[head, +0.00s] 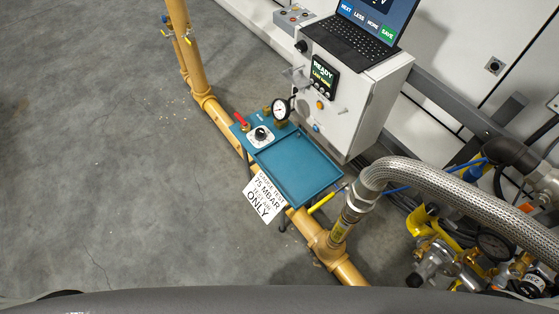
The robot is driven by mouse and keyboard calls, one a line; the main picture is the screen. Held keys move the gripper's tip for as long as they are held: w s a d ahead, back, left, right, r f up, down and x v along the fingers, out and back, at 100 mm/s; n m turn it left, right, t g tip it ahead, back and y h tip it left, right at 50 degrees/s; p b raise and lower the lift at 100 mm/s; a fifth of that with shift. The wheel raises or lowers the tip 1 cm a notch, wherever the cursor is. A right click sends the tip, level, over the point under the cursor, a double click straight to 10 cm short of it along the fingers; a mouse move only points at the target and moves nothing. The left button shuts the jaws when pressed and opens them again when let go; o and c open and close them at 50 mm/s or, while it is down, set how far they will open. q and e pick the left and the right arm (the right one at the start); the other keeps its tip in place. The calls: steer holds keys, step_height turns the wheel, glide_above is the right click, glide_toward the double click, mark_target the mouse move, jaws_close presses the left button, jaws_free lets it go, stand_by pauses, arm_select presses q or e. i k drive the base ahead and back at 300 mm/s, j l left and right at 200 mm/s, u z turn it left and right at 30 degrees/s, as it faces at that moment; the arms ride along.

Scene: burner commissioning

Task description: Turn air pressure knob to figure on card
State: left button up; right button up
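The air pressure knob (261,132) is a black knob on a white dial plate at the left end of the teal tray unit. Its exact setting is too small to read. A round pressure gauge (281,110) with a white face stands just behind it; the needle's reading cannot be made out. A red-handled valve (242,121) sits left of the knob. The white card (265,197) hangs at the tray's front edge and shows "75 MBAR" and "ONLY" among smaller lines. Neither of my grippers is in the head view.
The teal tray (297,168) is empty. A white control cabinet (350,90) with a "READY" display and a laptop (365,35) on top stands behind it. Yellow pipe (212,105) runs below. A braided hose (450,185) and valves fill the right. Floor at left is clear.

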mark_target(260, 132)
steer(key=i+j, duration=0.15)
steer(key=j, duration=0.15)
steer(key=i+j, duration=0.15)
steer(key=j, duration=0.15)
steer(key=i+j, duration=0.15)
steer(key=j, duration=0.15)
steer(key=i+j+z, duration=0.1)
steer(key=j, duration=0.2)
steer(key=i, duration=0.05)
